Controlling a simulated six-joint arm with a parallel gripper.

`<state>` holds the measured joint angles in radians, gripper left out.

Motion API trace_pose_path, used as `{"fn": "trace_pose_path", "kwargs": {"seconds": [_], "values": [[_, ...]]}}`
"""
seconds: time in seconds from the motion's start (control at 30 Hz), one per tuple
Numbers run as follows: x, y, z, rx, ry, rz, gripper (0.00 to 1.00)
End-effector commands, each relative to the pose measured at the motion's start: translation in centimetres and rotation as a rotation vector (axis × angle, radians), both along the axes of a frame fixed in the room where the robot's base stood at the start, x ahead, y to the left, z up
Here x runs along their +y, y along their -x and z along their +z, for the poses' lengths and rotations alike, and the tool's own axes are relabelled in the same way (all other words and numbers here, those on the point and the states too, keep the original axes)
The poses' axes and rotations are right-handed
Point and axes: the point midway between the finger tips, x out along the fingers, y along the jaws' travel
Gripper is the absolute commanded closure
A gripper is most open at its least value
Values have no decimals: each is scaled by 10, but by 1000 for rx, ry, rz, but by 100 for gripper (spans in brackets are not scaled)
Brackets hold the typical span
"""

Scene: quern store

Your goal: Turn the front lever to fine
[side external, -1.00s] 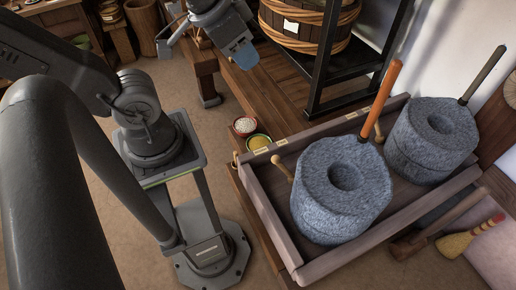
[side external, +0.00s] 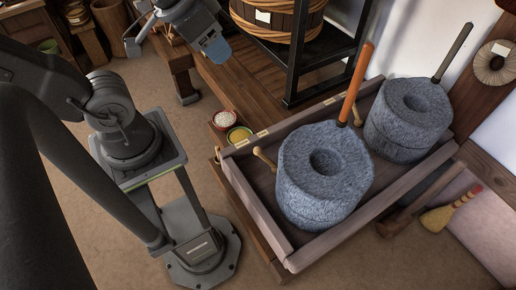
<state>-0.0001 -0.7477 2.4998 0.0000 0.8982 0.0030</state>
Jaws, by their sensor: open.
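The front quern (side external: 322,175) is a thick grey stone with a round hole, standing in a wooden tray (side external: 249,203). An orange upright handle (side external: 356,85) rises at its back right. A small wooden lever with a round knob (side external: 264,158) sticks out at its left, near the tray's back-left rim. My gripper (side external: 213,46) is at the top, above the wooden bench, open and well apart from the lever. Its fingers are small and hard to make out. The rear quern (side external: 408,115), with a dark handle (side external: 454,53), stands farther right.
Small pale plates (side external: 240,143) sit on the tray rim. A bowl of white grain (side external: 225,119) and a bowl of yellow grain (side external: 239,135) stand beside it. A black rack (side external: 330,60) and a bound wooden tub (side external: 280,20) are behind. A brush (side external: 448,212) lies at right.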

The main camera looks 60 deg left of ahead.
Motion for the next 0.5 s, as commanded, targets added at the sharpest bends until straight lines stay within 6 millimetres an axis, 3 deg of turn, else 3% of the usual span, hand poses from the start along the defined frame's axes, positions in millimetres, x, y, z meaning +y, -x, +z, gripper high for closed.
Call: {"fn": "trace_pose_path", "kwargs": {"seconds": [0.13, 0.27, 0.5], "values": [[2, -15, -8, 21, -27, -44, 38], [8, -46, -29, 55, -85, -146, 38], [24, -106, -93, 119, -206, -389, 38]]}}
